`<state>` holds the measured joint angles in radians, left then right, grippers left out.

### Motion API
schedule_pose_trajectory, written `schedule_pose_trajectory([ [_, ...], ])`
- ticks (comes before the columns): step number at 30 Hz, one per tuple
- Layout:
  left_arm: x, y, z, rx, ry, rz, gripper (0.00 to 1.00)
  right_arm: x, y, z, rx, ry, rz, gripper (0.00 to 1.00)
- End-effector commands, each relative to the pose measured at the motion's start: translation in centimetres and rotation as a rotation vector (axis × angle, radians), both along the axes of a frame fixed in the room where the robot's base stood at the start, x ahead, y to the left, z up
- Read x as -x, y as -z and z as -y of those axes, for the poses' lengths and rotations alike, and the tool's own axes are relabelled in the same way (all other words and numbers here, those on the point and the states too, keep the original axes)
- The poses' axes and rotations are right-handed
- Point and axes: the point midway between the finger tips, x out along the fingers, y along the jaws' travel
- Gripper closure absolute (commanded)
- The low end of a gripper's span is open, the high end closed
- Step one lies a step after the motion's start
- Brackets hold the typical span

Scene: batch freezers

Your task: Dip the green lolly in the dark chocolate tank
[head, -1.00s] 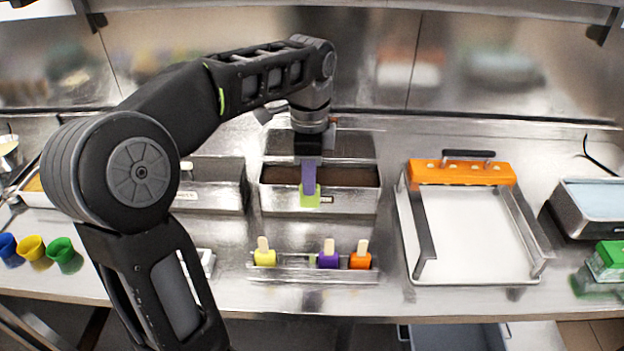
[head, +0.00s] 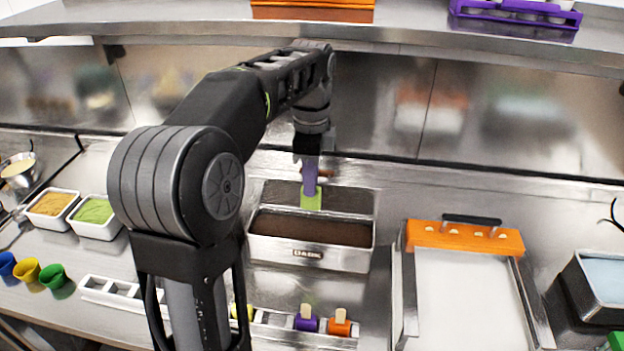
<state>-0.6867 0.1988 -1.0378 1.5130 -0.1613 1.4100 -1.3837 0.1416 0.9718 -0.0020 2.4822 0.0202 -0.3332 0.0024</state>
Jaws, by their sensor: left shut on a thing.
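The green lolly (head: 311,201) hangs from my left gripper (head: 310,176), which is shut on it; the stick is mostly hidden by the fingers. The dark chocolate tank (head: 308,255) is a steel tub with a DARK label on its front, filled with dark brown chocolate (head: 312,228). The lolly shows over the tank's back edge, in front of the grey panel behind it, and looks clear of the chocolate. Its exact height is hard to tell. My right gripper is out of view.
A lolly rack (head: 275,332) in front holds purple (head: 306,320), orange (head: 340,324) and partly hidden yellow lollies. A white tray (head: 455,290) with an orange bar (head: 465,237) stands right. Topping tubs (head: 95,212) and coloured cups (head: 53,276) are left.

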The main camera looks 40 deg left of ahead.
Motion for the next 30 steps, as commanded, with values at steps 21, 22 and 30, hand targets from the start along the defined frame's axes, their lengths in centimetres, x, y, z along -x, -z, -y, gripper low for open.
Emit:
schedule_pose_trajectory([
  [21,0.0,4.0,0.0,0.000,-0.001,-0.001,1.00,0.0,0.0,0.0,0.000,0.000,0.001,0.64],
  [22,0.0,4.2,0.0,0.000,-0.001,0.000,1.00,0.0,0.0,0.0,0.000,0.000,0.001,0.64],
  [30,0.0,4.5,0.0,0.000,-0.001,0.001,1.00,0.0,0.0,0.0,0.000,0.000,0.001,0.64],
])
